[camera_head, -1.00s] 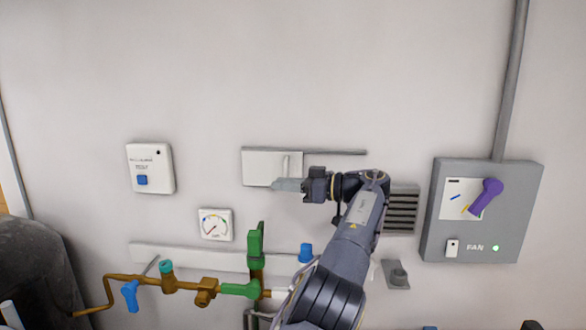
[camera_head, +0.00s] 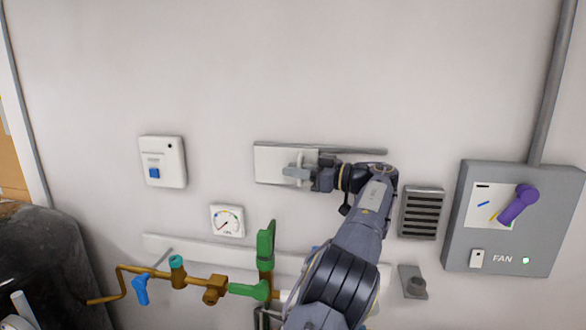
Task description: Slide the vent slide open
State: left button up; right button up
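The vent slide is a white rectangular panel (camera_head: 272,163) on the wall, at the left part of a thin grey rail (camera_head: 355,151). A pale upright handle (camera_head: 300,158) stands near the panel's right end. My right gripper is not in view.
A grey louvred grille (camera_head: 421,213) and a grey fan box (camera_head: 510,222) with a purple lever (camera_head: 518,205) are to the right. A gauge (camera_head: 227,221) and brown and green pipes (camera_head: 213,290) lie below. The wall above is clear.

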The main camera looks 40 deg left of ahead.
pick_arm(q)
jog(key=shift+s+a, duration=0.2)
jog(key=shift+a, duration=0.25)
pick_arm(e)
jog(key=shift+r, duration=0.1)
pick_arm(q)
jog(key=shift+c, duration=0.4)
grip_shut()
